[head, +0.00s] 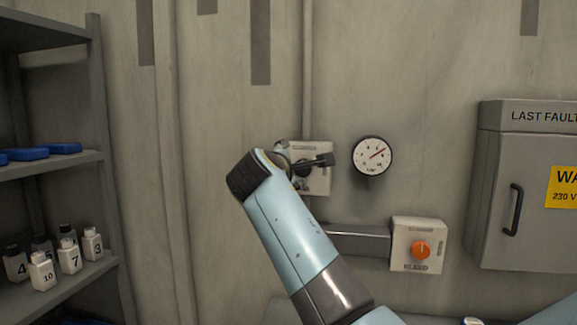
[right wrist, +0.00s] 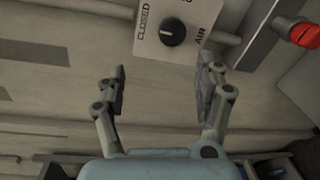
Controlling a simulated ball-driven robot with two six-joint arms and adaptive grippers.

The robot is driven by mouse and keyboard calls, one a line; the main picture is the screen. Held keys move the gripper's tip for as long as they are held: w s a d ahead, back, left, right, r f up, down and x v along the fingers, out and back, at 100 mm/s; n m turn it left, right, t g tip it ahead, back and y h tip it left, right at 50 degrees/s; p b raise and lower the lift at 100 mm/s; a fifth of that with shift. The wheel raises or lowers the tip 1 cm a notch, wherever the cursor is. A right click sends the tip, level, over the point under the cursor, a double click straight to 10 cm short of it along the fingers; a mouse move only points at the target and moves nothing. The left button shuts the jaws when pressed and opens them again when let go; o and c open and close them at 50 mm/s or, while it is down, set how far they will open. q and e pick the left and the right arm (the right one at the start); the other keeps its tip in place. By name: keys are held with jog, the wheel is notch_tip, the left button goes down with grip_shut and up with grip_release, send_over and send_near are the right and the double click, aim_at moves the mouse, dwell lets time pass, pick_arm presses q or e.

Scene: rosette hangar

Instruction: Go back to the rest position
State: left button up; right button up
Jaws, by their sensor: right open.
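My right arm reaches up from the bottom of the head view. Its gripper (head: 300,163) is partly hidden behind my wrist, in front of a pale wall plate (head: 318,181). In the right wrist view my right gripper (right wrist: 162,76) is open, with nothing between its fingers. Beyond the fingertips is the plate (right wrist: 190,10), marked CLOSED and AIR, with a round black knob (right wrist: 172,33). The fingers are apart from the knob in that view. My left gripper is in neither view.
A round gauge (head: 372,156) hangs right of the plate. Below is an orange knob (head: 421,250) on another plate. A grey cabinet (head: 495,190) stands at right. A shelf (head: 75,168) with numbered white bottles (head: 69,258) is at left. Bare wall lies between shelf and arm.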

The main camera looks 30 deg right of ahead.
dwell(0.3)
jog(key=s+a+f+n+g+y+b, duration=0.15)
jog(key=s+f+b, duration=0.4)
jog(key=f, duration=1.45)
jog(key=s+f+g+y+b, duration=0.2)
jog(key=s+f+b, duration=0.4)
jog(key=f, duration=1.3)
jog(key=s+f+n+g+y+b, duration=0.15)
jog(key=s+f+b, duration=0.4)
jog(key=f, duration=1.45)
jog(key=s+a+f+m+g+y+b, duration=0.2)
jog(key=s+f+m+g+y+b, duration=0.15)
jog(key=s+f, duration=1.7)
jog(key=s+a+f+m+g+y+b, duration=0.1)
jog(key=s+f+m, duration=0.4)
jog(key=s, duration=0.6)
jog(key=s+a+f+m+g+y+b, duration=0.1)
jog(key=s+f+m+b, duration=0.2)
jog(key=s, duration=0.9)
notch_tip(320, 180, down, 4)
jog(key=m, duration=0.3)
jog(key=shift+a+y, duration=0.35)
jog(key=shift+a, duration=0.05)
